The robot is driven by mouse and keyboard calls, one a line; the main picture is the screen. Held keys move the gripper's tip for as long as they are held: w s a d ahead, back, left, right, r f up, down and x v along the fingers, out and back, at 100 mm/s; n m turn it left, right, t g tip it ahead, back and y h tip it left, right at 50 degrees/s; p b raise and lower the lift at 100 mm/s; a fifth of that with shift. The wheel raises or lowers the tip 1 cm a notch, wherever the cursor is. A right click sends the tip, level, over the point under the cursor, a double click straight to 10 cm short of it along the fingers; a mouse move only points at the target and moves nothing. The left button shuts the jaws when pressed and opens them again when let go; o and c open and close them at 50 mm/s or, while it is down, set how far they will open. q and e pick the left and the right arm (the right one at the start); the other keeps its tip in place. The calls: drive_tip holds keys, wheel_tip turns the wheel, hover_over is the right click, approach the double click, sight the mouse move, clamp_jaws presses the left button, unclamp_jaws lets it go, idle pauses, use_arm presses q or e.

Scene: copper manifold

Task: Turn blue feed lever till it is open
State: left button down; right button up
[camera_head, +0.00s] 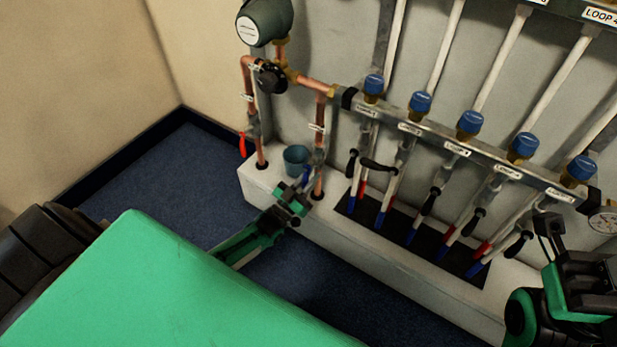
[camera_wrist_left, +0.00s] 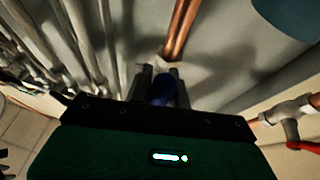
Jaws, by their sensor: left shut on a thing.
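The blue feed lever (camera_head: 307,174) hangs at the valve on the right-hand copper pipe (camera_head: 319,140), beside the bucket. My left gripper (camera_head: 298,190) is at this lever, low in front of the pipe. In the left wrist view the blue lever (camera_wrist_left: 163,88) lies between the two dark fingers (camera_wrist_left: 160,84), and they are shut on it. The lever looks roughly in line with the pipe, but the gripper hides part of it, so its exact angle is unclear. My right gripper (camera_head: 545,232) is at the right edge, away from the lever; its finger gap is hard to make out.
A red lever (camera_head: 243,145) is on the left copper pipe. A small blue-grey bucket (camera_head: 296,158) stands on the white ledge (camera_head: 360,245). Several blue-capped valves (camera_head: 420,103) and black-handled levers line the manifold to the right. Floor (camera_head: 150,180) at left is clear.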

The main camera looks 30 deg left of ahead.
use_arm(q)
drive_tip(key=c, duration=1.3)
unclamp_jaws()
drive_tip(key=shift+c, duration=0.2)
drive_tip(key=shift+s, duration=0.1)
drive_tip(key=p+v, duration=0.2)
drive_tip(key=v, duration=1.1)
drive_tip(key=shift+s+f, duration=0.2)
drive_tip(key=shift+s, duration=0.1)
